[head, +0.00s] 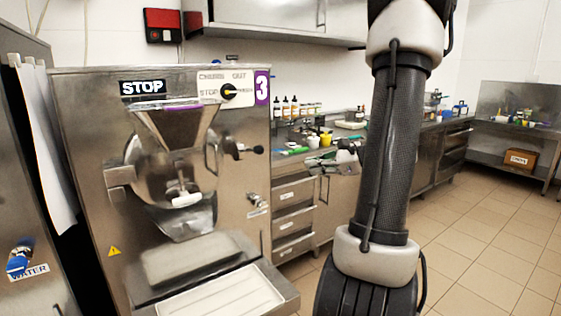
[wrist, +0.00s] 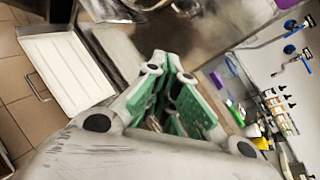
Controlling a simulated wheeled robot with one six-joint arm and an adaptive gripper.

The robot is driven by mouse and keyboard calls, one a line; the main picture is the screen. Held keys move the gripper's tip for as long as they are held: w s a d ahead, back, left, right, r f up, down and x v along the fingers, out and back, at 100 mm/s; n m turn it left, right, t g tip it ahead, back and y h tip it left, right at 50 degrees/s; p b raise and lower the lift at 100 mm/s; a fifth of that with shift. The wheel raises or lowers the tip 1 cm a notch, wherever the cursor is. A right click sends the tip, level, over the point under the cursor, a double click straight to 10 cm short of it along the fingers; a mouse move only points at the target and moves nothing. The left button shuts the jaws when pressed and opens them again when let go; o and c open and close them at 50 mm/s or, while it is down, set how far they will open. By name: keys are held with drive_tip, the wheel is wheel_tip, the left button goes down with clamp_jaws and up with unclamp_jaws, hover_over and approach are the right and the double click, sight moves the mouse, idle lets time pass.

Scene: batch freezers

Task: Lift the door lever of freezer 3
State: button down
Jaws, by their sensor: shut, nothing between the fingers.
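Freezer 3 (head: 160,90) is a steel machine with a purple "3" label, at the left in the head view. Its round steel door (head: 170,205) is on the front and looks closed. The door lever (head: 246,150), with a black knob, sticks out to the right of the door. My gripper (head: 318,163) is to the right of the lever and apart from it, partly hidden by my arm. In the wrist view my gripper (wrist: 170,68) is shut and empty, its green-padded fingers pointing toward the machine's steel front. I cannot make out the lever clearly there.
A white tray (head: 225,296) juts out below the door; it also shows in the wrist view (wrist: 72,75). A counter with bottles (head: 290,107) stands behind at the right. A steel tap (head: 255,200) is below the lever. The tiled floor at right is clear.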

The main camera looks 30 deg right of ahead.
drive_tip(key=w+a+m, duration=0.1)
drive_tip(key=w+a, duration=0.6)
drive_tip(key=w, duration=0.5)
drive_tip(key=shift+r+t, duration=0.2)
drive_tip(key=shift+t, duration=0.2)
drive_tip(key=shift+w, duration=0.1)
drive_tip(key=r, duration=0.4)
drive_tip(key=shift+w, duration=0.3)
